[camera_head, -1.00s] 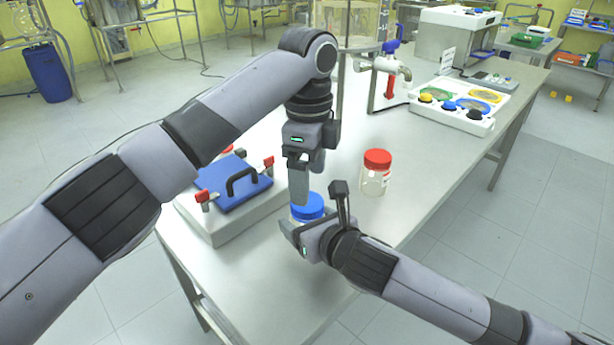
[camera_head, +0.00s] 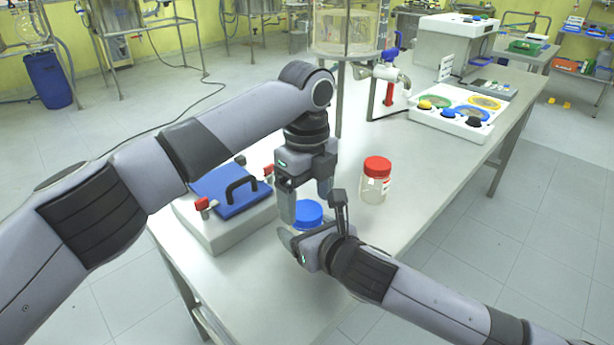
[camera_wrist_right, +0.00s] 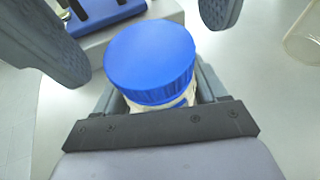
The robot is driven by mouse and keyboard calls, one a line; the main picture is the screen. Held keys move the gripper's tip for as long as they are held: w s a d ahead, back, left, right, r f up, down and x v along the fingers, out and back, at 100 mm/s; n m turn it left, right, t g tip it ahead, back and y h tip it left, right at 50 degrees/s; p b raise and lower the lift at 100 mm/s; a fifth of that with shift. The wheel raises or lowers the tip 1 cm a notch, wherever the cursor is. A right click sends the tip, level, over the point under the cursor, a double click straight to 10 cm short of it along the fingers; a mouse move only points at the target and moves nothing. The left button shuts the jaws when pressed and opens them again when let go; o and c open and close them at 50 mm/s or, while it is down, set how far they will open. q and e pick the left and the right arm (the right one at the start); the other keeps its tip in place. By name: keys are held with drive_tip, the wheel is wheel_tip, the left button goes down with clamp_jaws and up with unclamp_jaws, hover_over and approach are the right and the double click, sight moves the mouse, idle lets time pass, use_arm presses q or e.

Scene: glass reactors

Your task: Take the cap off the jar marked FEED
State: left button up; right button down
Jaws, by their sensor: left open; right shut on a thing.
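A jar with a blue cap (camera_head: 308,214) stands on the table, mostly hidden by my grippers; its marking cannot be read. In the right wrist view, the blue cap (camera_wrist_right: 150,60) is on, with a strip of pale jar (camera_wrist_right: 180,100) below it. My right gripper (camera_head: 313,220) is shut on this jar below the cap. My left gripper (camera_head: 306,202) points down from above, open, its fingers apart on either side of the cap. A jar with a red cap (camera_head: 377,167) stands apart to the right, its label too small to read.
A white box with a blue lid and black handle (camera_head: 241,190) stands close on the left. A tap (camera_head: 385,73) and a white panel with coloured discs (camera_head: 463,108) stand farther back. The table (camera_head: 425,195) right of the red-capped jar is clear.

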use_arm(q)
drive_tip(key=shift+f, duration=0.8)
drive_tip(key=c, duration=1.1)
drive_tip(key=shift+r+n, duration=0.1)
drive_tip(key=shift+n, duration=1.6)
drive_tip(key=shift+w, duration=0.1)
drive_tip(key=o, duration=1.2)
